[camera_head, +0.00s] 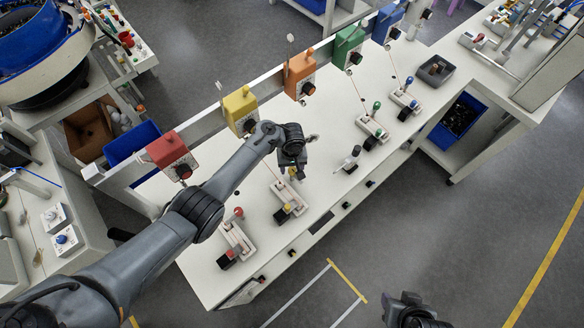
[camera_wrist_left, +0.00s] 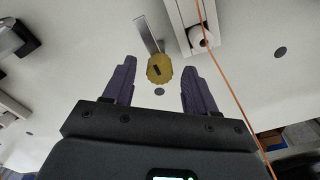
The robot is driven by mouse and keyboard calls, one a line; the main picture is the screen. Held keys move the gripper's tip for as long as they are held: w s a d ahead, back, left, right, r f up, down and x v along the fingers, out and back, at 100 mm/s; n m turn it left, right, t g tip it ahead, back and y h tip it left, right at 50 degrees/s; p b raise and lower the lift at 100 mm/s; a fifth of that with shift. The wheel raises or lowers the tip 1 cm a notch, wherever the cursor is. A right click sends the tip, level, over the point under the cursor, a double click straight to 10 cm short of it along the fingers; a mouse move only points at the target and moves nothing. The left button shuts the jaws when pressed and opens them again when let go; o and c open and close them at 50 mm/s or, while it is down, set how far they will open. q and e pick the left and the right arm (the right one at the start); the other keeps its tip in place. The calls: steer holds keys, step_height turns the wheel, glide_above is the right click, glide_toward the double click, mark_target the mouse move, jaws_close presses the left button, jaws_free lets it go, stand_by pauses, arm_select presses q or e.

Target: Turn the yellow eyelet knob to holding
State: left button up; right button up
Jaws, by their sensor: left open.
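The yellow knob (camera_wrist_left: 159,68) shows in the left wrist view, with a dark slot on its face and a metal strip (camera_wrist_left: 147,34) running up from it. It lies between and slightly ahead of my left gripper's two purple fingertips (camera_wrist_left: 160,78), with gaps on both sides. In the head view my left gripper (camera_head: 293,158) is over the white table, open and empty. A small yellow part (camera_head: 292,171) shows just below it, partly hidden. My right gripper (camera_head: 410,308) is at the bottom edge, and its fingers cannot be made out.
A yellow box (camera_head: 241,107) sits on the rail between a red box (camera_head: 168,150) and an orange box (camera_head: 299,71). A white fixture (camera_head: 289,197) stands below my left gripper. An orange line (camera_wrist_left: 235,82) runs close to the right finger. The table's front strip is partly clear.

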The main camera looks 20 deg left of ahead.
arm_select(q)
steer(key=c, duration=1.1)
steer(key=shift+o, duration=0.2)
